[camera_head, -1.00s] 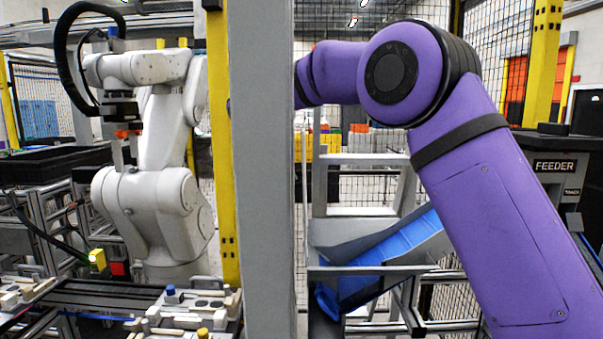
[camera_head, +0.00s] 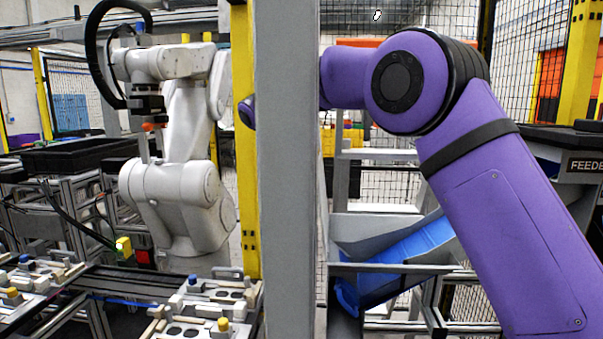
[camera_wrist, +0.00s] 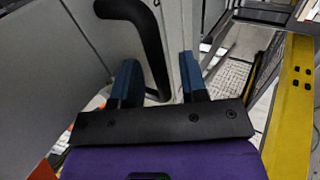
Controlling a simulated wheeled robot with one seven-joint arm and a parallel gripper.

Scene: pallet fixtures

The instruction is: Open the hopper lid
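In the wrist view a black curved handle (camera_wrist: 150,45) stands on a light grey panel (camera_wrist: 50,60), which may be the hopper lid. My gripper (camera_wrist: 160,72) has two blue fingers spread apart with nothing clamped between them. In the picture the lower end of the handle appears between the fingers; I cannot tell whether it is at their depth or touching. In the head view my purple arm reaches behind the grey post (camera_head: 287,170), which hides the gripper, the handle and the panel. A small purple part of my arm shows left of the post.
A grey bin with a blue chute (camera_head: 405,262) stands right of the post. A white robot arm (camera_head: 180,190) stands at left, behind a conveyor with fixture pallets (camera_head: 205,300). A yellow beam (camera_wrist: 293,100) is at right in the wrist view.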

